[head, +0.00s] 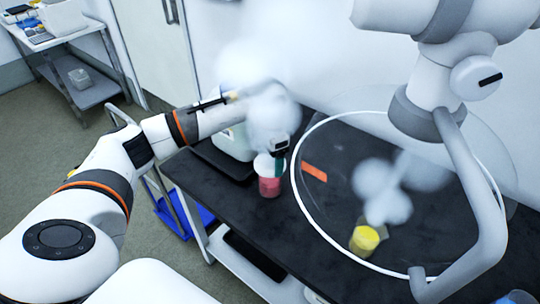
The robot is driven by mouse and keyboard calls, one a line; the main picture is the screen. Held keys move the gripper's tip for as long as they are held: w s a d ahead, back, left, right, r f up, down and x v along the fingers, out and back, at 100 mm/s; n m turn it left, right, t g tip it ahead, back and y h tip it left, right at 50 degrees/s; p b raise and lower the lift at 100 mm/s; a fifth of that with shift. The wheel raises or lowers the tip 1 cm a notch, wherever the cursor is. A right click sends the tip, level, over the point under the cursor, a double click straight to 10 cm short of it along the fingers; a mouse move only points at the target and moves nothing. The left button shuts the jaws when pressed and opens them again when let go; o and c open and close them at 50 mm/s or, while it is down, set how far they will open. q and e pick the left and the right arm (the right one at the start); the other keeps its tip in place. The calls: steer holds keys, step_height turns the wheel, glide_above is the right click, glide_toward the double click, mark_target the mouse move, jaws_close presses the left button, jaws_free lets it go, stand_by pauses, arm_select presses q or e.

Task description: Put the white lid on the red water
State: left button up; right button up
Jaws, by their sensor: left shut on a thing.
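The red water (269,187) is in a small clear container standing on the black bench, near its left front edge. The white lid (263,166) shows as a pale disc just above it. My left gripper (280,160) comes down from above and behind, shut on the lid at its right side. I cannot tell whether the lid touches the container's rim. My right gripper is not in view.
A white device (236,140) stands behind the red water.

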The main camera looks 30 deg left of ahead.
arm_select(q)
steer(key=shift+f, duration=0.4)
steer(key=shift+f+b, duration=0.3)
steer(key=shift+b, duration=0.15)
steer(key=o, duration=0.9)
steer(key=shift+r, duration=0.15)
steer(key=shift+r+p, duration=2.4)
steer(key=shift+r, duration=1)
